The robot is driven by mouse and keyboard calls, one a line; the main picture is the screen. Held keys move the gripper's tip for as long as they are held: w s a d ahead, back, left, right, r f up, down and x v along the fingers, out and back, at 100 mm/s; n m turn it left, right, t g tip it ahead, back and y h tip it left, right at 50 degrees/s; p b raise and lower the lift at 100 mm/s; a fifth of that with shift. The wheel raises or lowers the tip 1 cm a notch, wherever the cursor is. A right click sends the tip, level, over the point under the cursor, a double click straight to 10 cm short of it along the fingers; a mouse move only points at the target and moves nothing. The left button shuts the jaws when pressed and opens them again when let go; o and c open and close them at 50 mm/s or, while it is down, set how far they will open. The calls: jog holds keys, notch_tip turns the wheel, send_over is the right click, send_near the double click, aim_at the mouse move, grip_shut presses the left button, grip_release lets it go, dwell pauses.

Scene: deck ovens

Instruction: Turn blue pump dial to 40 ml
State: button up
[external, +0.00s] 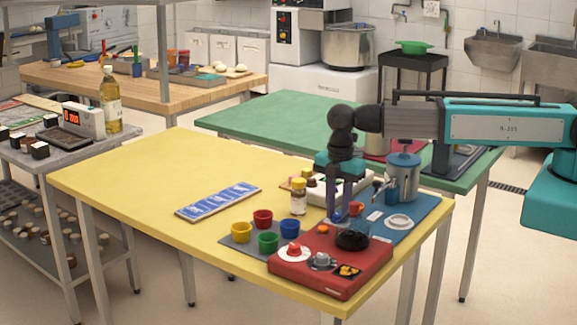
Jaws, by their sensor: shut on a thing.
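A blue-grey pump canister (403,178) stands on a blue mat (424,208) at the right end of the yellow table. A round white dial or dish (399,221) lies on the mat in front of it; its markings are too small to read. My gripper (340,219) points straight down at the left of the mat, behind the red box. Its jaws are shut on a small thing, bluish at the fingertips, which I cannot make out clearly. A small orange piece (356,207) is close beside the fingers. Which part is the pump's dial, and its setting, I cannot tell.
A red box (315,281) with several knobs and a black round piece (352,241) is just in front of my gripper. Several coloured cups, a yellow-capped bottle (298,199) and a blue tile strip (218,201) are to the left. The yellow table's left part is clear.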

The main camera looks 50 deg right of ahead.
jog(key=shift+m, duration=0.5)
jog(key=m, duration=0.2)
jog(key=shift+m, duration=0.3)
jog(key=m+b, duration=0.1)
jog(key=m, duration=0.7)
jog(key=shift+m, duration=2.1)
jog(key=o, duration=1.1)
jog(key=shift+c, duration=0.2)
jog(key=shift+r, duration=0.2)
